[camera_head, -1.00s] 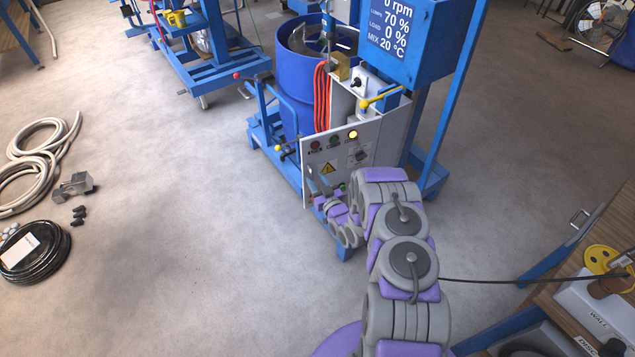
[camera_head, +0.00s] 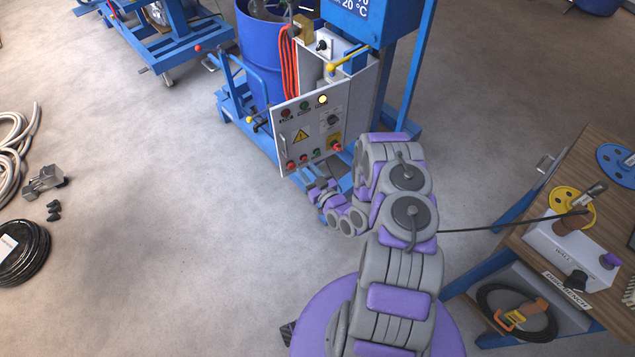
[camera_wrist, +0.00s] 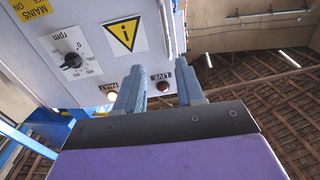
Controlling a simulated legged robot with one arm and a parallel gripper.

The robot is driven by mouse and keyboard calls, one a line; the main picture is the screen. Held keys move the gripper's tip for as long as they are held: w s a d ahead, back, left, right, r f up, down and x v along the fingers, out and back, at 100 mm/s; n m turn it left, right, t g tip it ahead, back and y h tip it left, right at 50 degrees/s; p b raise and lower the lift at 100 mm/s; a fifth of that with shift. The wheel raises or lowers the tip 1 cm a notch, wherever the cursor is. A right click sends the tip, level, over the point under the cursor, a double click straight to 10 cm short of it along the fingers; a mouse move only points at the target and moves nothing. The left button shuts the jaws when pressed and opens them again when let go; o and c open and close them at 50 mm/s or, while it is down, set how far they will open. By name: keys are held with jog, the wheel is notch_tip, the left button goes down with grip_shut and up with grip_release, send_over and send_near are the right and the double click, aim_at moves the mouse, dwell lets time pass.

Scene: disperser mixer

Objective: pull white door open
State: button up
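The white door (camera_head: 312,125) is the front panel of a control box on the blue mixer. It bears a yellow warning triangle, lamps and several buttons. I cannot tell whether the door is ajar. My gripper (camera_head: 313,183) is just below the door's lower edge, apart from the handle. In the wrist view the door (camera_wrist: 95,50) appears upside down, with its side edge near the fingers. My gripper (camera_wrist: 160,90) has its two fingers spread with nothing between them; a red lamp shows behind the gap.
A blue drum (camera_head: 262,50) stands behind the door, with orange cables beside it. The blue frame (camera_head: 238,105) extends left of the door. A wooden workbench (camera_head: 560,235) is at right. Hoses and a black cable coil (camera_head: 22,253) lie at far left. The floor (camera_head: 150,220) left of the door is clear.

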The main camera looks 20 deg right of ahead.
jog(key=shift+s+d, duration=0.15)
jog(key=shift+s, duration=0.8)
jog(key=shift+s+d, duration=0.2)
jog(key=shift+s, duration=0.8)
jog(key=shift+s+d, duration=0.15)
jog(key=shift+s, duration=0.8)
